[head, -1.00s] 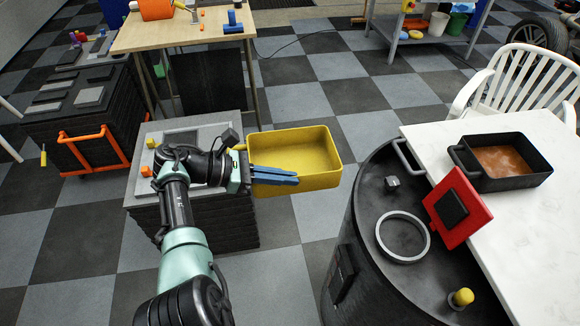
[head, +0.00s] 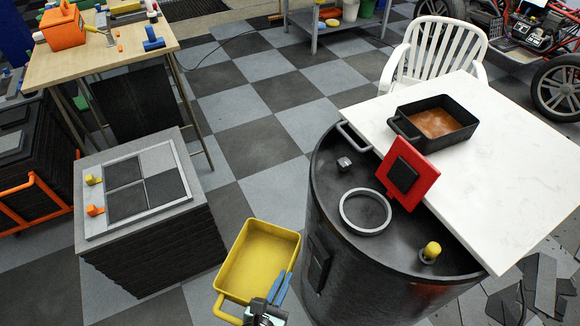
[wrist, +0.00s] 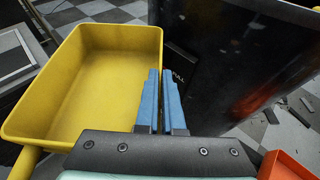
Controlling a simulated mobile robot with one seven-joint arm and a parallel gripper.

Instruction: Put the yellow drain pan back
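The yellow drain pan (head: 258,255) is in the air between the grey pedestal and the black drum. It looks empty, and its loop handle is at the near left. My gripper (head: 279,290) is at the pan's near right side, with its blue fingers close together on the pan's wall. In the wrist view the pan (wrist: 95,75) fills the left, and the blue fingers (wrist: 161,100) lie along its right wall. The exact grip on the rim is partly hidden by the fingers.
The black drum (head: 335,225) carries a grey ring (head: 365,212), a red panel (head: 408,172) and a yellow knob (head: 431,251). A white table (head: 520,170) holds a black pan (head: 434,123) with brown liquid.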

